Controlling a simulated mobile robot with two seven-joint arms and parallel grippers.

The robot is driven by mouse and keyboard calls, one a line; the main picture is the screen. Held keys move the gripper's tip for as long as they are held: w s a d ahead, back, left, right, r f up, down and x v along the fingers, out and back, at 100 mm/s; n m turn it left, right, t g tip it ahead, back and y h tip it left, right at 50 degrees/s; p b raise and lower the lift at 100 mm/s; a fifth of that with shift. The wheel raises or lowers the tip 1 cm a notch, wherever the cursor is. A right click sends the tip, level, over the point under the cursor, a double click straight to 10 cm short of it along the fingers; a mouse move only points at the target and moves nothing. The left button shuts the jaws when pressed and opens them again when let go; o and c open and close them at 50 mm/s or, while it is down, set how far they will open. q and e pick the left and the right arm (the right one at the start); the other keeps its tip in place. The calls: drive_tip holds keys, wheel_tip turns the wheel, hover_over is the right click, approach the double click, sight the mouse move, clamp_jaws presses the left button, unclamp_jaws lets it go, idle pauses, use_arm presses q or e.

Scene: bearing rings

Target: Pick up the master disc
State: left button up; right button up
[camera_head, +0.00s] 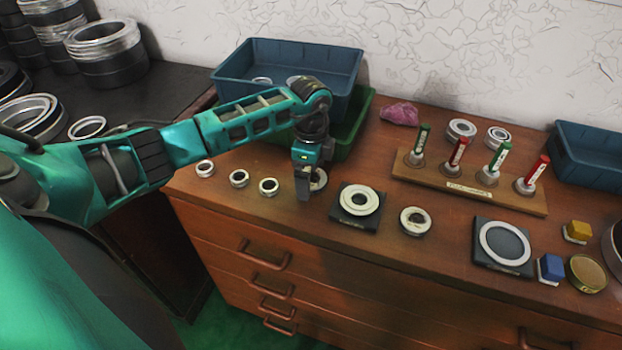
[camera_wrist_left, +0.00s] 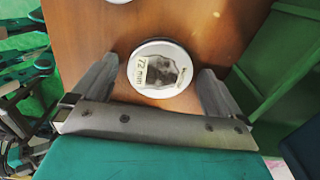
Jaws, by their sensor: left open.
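The master disc is a silver-rimmed round disc (camera_wrist_left: 160,68) with a "72 mm" label on its face, lying flat on the wooden top in the left wrist view. In the head view it shows partly (camera_head: 320,180), behind my left gripper (camera_head: 306,186). My left gripper is open and points down at the disc. In the left wrist view its two fingers (camera_wrist_left: 158,78) stand on either side of the disc, with gaps between them and its rim. My right gripper is in neither view.
Several small rings (camera_head: 239,178) lie left of the gripper. A ring on a dark square block (camera_head: 357,205) stands just right. A blue bin (camera_head: 335,62) and a green bin (camera_head: 362,122) are behind. A wooden rack (camera_head: 470,190) holds red and green plug gauges.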

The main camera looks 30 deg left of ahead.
use_arm(q)
drive_tip(key=shift+c, duration=0.4)
drive_tip(key=c, duration=1.3)
drive_tip(key=shift+w+r, duration=0.1)
drive_tip(key=shift+c, duration=0.4)
drive_tip(key=shift+r, duration=0.15)
